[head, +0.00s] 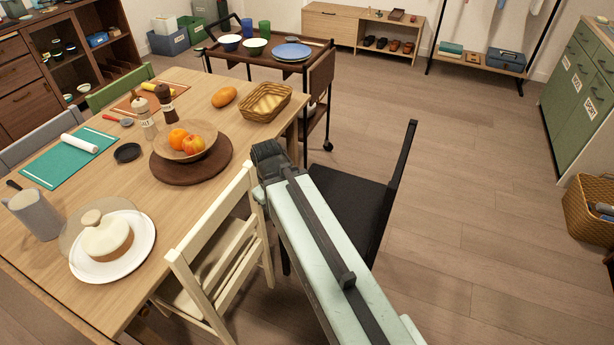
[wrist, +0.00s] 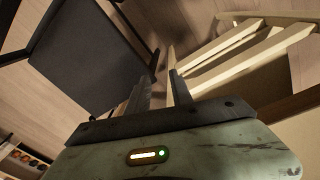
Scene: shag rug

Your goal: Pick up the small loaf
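The small loaf (head: 223,97) is a golden-brown oval bread lying on the wooden dining table (head: 184,93), just left of a wicker basket. My gripper (head: 264,152) is beside the table's right edge, near the back of the cream chair, apart from the loaf and nearer the camera. In the wrist view my gripper (wrist: 159,80) has its two dark fingers apart, with nothing seen held between them. The loaf does not show in the wrist view.
The wicker basket (head: 267,102) stands right of the loaf. A fruit bowl (head: 186,141) and a pepper mill (head: 166,103) stand nearby. A cream chair (head: 217,250) and a black chair (head: 355,200) flank my arm. A trolley (head: 275,62) stands behind the table.

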